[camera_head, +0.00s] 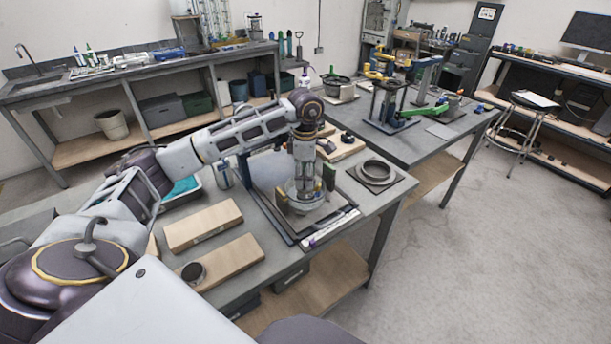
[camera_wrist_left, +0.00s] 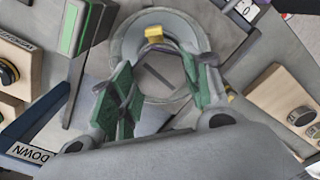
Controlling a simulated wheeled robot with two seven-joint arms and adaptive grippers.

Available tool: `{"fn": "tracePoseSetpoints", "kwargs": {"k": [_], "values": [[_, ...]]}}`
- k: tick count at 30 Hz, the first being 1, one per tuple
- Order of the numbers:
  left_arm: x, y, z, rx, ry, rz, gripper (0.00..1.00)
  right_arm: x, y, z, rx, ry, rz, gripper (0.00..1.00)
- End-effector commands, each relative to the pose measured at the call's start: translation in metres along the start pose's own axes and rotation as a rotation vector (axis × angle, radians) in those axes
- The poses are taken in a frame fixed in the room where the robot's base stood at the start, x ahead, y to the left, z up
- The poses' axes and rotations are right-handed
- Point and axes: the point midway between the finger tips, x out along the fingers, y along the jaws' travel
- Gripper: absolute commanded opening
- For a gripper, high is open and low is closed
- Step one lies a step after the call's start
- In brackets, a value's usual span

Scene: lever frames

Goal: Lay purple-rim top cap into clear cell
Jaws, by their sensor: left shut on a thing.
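The clear cell (camera_head: 303,206) is a round see-through cup on a dark-edged board (camera_head: 272,203) on the near bench. It also shows as a pale ring in the left wrist view (camera_wrist_left: 122,37), with yellow pieces near its rim. My left gripper (camera_head: 305,187) points down over the cell, its fingertips at its mouth. In the left wrist view its green-padded fingers (camera_wrist_left: 160,88) are spread apart, shut on a round thing that I take for the top cap. My right gripper is not in view.
Two wooden blocks (camera_head: 203,224) lie left of the board, the nearer one bearing a dark round piece (camera_head: 192,272). A dark ring (camera_head: 376,170) on a square plate is to the right. More blocks with round pieces (camera_head: 345,147) stand behind.

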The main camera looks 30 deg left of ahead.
Motion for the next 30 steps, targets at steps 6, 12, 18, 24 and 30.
{"fn": "tracePoseSetpoints", "kwargs": {"k": [6,12,18,24,30], "values": [[-0.0006,0.0,0.0001,0.0,-0.001,0.001,0.15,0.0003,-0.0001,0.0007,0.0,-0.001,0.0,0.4],[-0.0003,0.0001,0.0001,0.0,-0.001,0.001,0.15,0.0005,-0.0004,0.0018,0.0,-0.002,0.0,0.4],[0.001,0.0001,0.0001,0.0,-0.001,0.001,0.15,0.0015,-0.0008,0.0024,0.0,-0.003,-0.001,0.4],[0.0025,0.0001,0.0001,0.0,-0.001,0.001,0.15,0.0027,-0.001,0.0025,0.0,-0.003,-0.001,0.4],[0.0022,0.0001,0.0001,0.0,-0.001,0.001,0.52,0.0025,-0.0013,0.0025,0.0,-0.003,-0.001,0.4]]}}
